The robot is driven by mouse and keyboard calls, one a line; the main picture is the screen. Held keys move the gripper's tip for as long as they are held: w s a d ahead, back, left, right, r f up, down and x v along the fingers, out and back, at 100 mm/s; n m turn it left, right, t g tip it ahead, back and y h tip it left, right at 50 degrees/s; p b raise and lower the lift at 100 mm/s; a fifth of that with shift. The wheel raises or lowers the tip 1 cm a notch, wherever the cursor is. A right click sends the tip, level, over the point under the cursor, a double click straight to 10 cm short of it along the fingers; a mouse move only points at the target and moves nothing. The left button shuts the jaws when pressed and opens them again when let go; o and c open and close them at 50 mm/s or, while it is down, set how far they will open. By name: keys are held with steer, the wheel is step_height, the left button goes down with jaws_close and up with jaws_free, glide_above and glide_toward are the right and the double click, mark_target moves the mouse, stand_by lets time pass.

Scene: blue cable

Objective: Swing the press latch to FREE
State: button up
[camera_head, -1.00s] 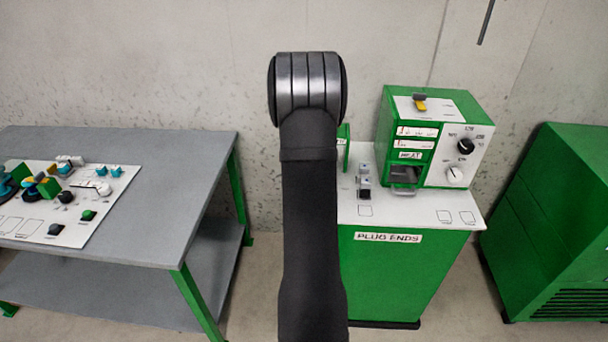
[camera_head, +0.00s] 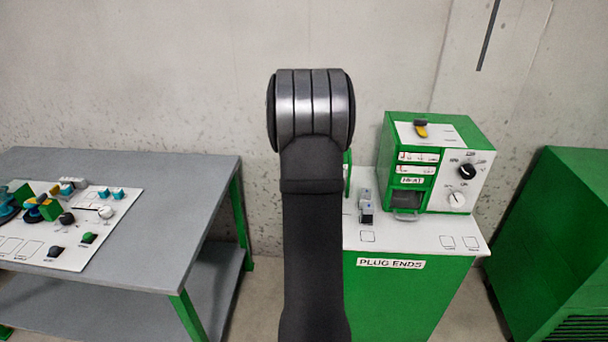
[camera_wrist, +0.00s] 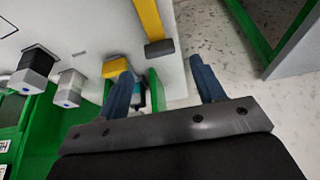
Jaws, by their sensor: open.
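In the wrist view, a yellow bar with a dark grey end (camera_wrist: 150,22) reaches in from the top over a pale surface. It looks like a latch lever, but I read no FREE mark beside it. My gripper (camera_wrist: 161,67) is open, with two blue-grey fingers apart. The bar's dark end lies just beyond the fingertips, in the gap between them, with nothing gripped. A yellow block (camera_wrist: 115,67) shows beside the left fingertip. In the head view, my arm hides the gripper and much of the green upright part (camera_head: 347,172).
Blocks with blue dots (camera_wrist: 68,90) stand left of my fingers. In the head view, a green HEAT machine (camera_head: 432,180) with dials and a small yellow-and-dark lever (camera_head: 421,130) stands on the PLUG ENDS cabinet (camera_head: 400,300). A grey bench (camera_head: 190,190) is left, a green cabinet (camera_head: 560,240) right.

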steer(key=v, duration=1.2)
steer(key=shift+r, duration=0.2)
steer(key=shift+f, duration=0.1)
steer(key=x, duration=1.7)
steer(key=shift+f, duration=0.15)
steer(key=shift+f, duration=0.15)
steer(key=shift+n+y, duration=0.3)
steer(key=shift+n, duration=0.6)
steer(key=s+r+m, duration=0.1)
steer(key=s+r, duration=0.4)
steer(key=r, duration=0.9)
steer(key=shift+s+d+m, duration=0.25)
steer(key=shift+d+m, duration=0.05)
steer(key=shift+d, duration=0.15)
stand_by(0.5)
